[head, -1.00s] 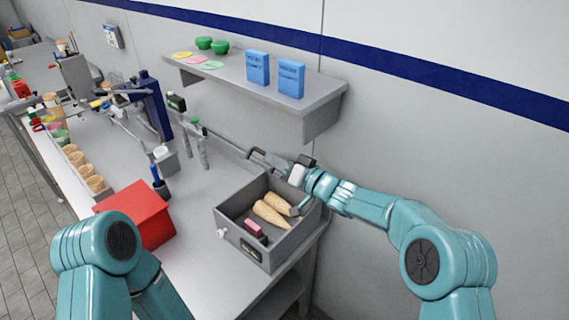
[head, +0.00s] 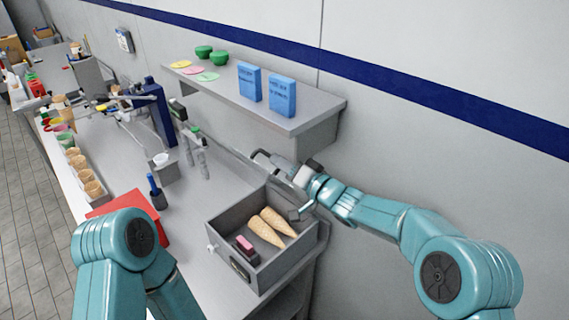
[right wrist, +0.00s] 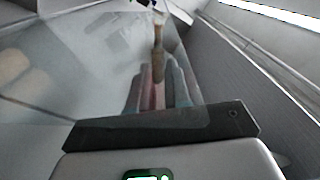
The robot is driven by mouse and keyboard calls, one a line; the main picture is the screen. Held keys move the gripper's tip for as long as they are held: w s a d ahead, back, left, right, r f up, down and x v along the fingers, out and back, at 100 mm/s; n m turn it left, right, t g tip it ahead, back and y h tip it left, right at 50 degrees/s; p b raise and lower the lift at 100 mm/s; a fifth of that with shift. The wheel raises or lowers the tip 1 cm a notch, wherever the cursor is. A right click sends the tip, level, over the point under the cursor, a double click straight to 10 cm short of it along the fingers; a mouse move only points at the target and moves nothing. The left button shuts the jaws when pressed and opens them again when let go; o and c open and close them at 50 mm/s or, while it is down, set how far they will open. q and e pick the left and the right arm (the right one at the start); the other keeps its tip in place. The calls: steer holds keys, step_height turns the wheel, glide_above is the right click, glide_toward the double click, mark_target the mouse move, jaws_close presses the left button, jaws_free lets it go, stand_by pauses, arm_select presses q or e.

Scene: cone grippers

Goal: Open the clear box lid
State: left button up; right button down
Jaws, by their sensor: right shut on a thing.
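The box (head: 245,204) is a grey, open-looking tray on the counter, with two tan cones (head: 265,230) and a pink block (head: 246,245) inside. Its clear lid is hard to make out in the head view. In the right wrist view, a translucent panel that looks like the lid (right wrist: 85,60) spreads left of the fingers, with blurred tan cones behind it. My right gripper (head: 300,209) is at the box's right rim. Its fingers (right wrist: 158,90) are close together on a thin piece that seems part of the lid; its tilt is unclear. My left gripper is out of view.
A red box (head: 125,202) stands left of the box, partly behind my left arm. A wall shelf (head: 300,121) with blue packets hangs behind. Metal taps (head: 203,158) and a row of cups (head: 82,175) stand further left.

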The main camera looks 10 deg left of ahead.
steer(key=shift+d+f, duration=0.1)
steer(key=shift+f, duration=0.2)
steer(key=c, duration=1.2)
jaws_free()
steer(key=shift+o, duration=0.2)
steer(key=shift+w, duration=0.1)
steer(key=shift+r, duration=0.1)
steer(key=b+v, duration=0.5)
steer(key=v, duration=1.1)
